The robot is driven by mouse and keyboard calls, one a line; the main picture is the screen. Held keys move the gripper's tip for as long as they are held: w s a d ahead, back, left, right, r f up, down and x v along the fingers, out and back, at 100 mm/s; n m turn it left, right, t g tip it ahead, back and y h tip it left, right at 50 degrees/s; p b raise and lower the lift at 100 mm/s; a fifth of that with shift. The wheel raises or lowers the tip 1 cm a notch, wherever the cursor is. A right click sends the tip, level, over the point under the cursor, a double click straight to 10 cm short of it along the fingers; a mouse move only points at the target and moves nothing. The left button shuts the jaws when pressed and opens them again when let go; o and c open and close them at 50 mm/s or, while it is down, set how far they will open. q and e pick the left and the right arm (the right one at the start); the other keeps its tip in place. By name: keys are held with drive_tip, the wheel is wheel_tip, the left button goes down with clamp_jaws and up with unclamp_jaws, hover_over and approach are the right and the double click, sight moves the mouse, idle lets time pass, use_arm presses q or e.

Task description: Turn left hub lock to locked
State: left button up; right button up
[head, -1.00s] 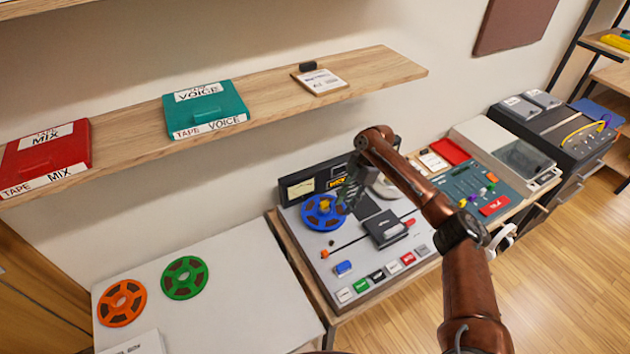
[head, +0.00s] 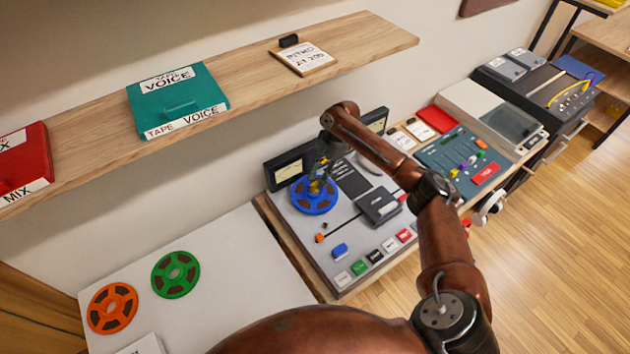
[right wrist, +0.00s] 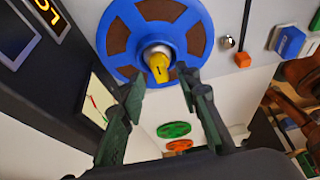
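The left hub lock is a yellow knob (right wrist: 158,66) on a pale hub at the middle of the blue reel (right wrist: 196,42). The blue reel (head: 314,197) lies on the left of the grey tape deck (head: 327,255). The yellow knob shows only partly in the head view (head: 316,187), behind my gripper. My right gripper (head: 322,178) is over the reel. In the right wrist view its two dark fingers (right wrist: 160,90) are spread apart with the knob between and just beyond their tips; contact cannot be told. My left gripper is not in view.
A grey block (head: 379,207) stands right of the blue reel on the deck. Coloured buttons (head: 375,256) line its front. A dark panel with meters (head: 288,170) rises behind. A wooden shelf (head: 250,75) hangs above. Green (head: 176,274) and orange (head: 112,307) reels lie on the white table.

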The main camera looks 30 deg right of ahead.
drive_tip(key=shift+x, duration=0.9)
drive_tip(key=shift+c, duration=0.2)
clamp_jaws()
